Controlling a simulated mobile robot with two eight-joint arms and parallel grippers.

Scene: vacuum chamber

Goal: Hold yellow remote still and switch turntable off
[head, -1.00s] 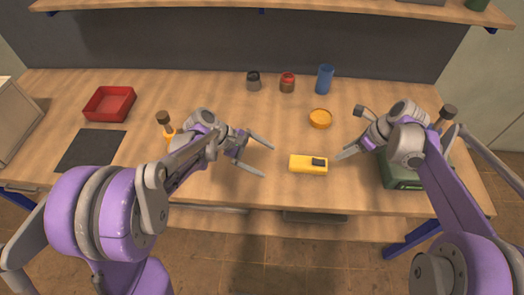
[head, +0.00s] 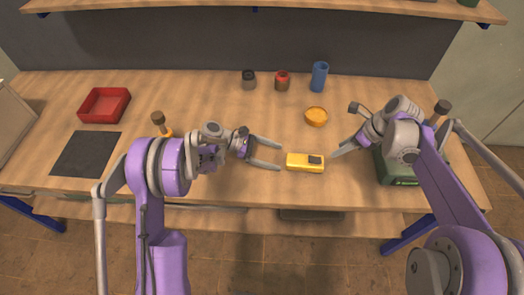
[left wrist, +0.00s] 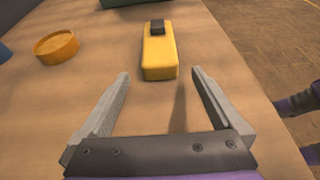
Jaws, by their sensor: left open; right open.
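The yellow remote (head: 302,163) lies on the table near its front edge, with a dark block or switch at its right end. In the left wrist view the remote (left wrist: 159,56) lies straight ahead, just beyond the fingertips. My left gripper (head: 280,156) is open and empty at the remote's left end, its fingers pointing at it; it also shows in the left wrist view (left wrist: 160,80). My right gripper (head: 334,153) is at the remote's right side, apart from it; its finger gap is hard to see. I cannot make out a turntable.
A green box (head: 397,172) stands under my right arm. An orange round dish (head: 316,117) lies behind the remote. A blue cup (head: 319,76), red jar (head: 282,81) and grey jar (head: 249,80) stand farther back. A red tray (head: 104,105) and dark mat (head: 86,154) lie left.

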